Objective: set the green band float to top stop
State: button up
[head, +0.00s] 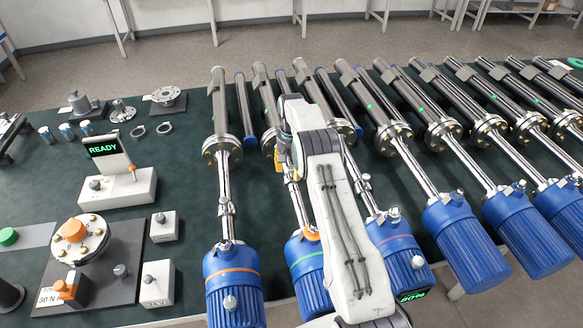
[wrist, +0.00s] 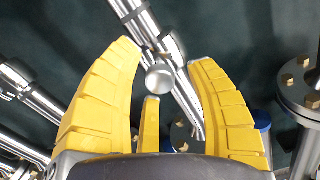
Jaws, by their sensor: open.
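The green band transmitter has a blue housing (head: 308,280) at the front, partly behind my arm. Its bright rod (head: 298,205) runs back from the housing and passes out of sight behind my arm. My gripper (wrist: 165,58) is open, its yellow fingers spread. In the wrist view a round silver knob (wrist: 160,78) shows between the fingers, in front of a shiny tube (wrist: 140,25). I cannot tell whether the fingers touch it. In the head view only small yellow parts of the gripper show beside the green band rod. The float's place along its rod is not clear.
An orange band transmitter (head: 233,275) stands close on the left and a magenta band one (head: 397,250) on the right. More blue units crowd the right side. A READY display (head: 103,147) and a fixture with an orange cap (head: 75,230) stand at the left.

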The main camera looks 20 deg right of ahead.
jog(key=shift+f, duration=0.2)
grip_shut()
dwell(0.6)
